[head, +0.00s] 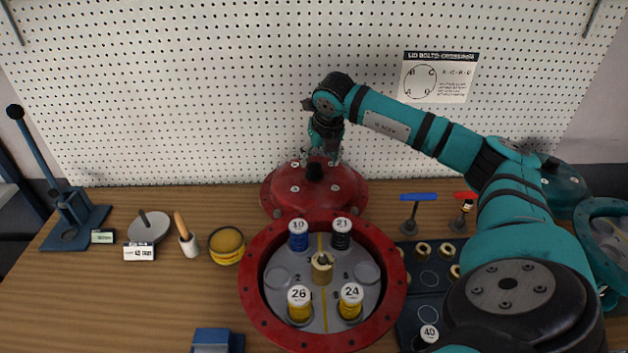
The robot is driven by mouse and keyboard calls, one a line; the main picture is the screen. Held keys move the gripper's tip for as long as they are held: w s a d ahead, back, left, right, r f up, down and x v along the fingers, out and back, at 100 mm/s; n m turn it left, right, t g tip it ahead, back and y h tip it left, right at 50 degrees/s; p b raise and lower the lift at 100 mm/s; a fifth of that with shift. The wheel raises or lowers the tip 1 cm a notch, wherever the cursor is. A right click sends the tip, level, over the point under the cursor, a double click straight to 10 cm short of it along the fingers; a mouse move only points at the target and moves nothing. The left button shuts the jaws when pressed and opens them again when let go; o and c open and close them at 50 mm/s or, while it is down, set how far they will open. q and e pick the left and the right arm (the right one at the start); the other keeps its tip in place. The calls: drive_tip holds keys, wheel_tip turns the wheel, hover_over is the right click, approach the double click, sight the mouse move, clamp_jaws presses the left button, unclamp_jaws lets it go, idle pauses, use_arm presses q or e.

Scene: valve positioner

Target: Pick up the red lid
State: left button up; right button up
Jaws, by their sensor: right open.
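The red lid (346,191) is a round red dome with bolts and a dark knob (314,171) on top. It lies on the wooden bench behind the open red round housing (254,307). My right gripper (322,158) points down at the knob from above, its fingers open and close around or just over it. I cannot tell whether the fingers touch the knob. My left gripper is not in the view.
The housing holds blue, black and yellow numbered cylinders. A blue-handled tool (418,198) and a red-handled one (465,197) stand to the right. White pegboard (200,90) rises behind the bench.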

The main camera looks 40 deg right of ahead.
sight(314, 165)
drive_tip(key=shift+w+f, duration=0.15)
drive_tip(key=shift+f, duration=0.1)
drive_tip(key=p+x, duration=0.2)
drive_tip(key=x, duration=0.1)
drive_tip(key=shift+w+a+f, duration=0.15)
drive_tip(key=shift+w+f, duration=0.05)
drive_tip(key=shift+w, duration=0.1)
drive_tip(key=shift+w+f, duration=0.2)
drive_tip(key=shift+f, duration=0.35)
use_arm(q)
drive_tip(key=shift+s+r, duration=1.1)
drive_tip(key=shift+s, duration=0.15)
use_arm(e)
drive_tip(key=c, duration=0.6)
clamp_jaws()
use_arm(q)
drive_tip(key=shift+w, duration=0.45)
use_arm(e)
drive_tip(key=shift+w+d+r, duration=0.1)
drive_tip(key=shift+d+r, duration=0.1)
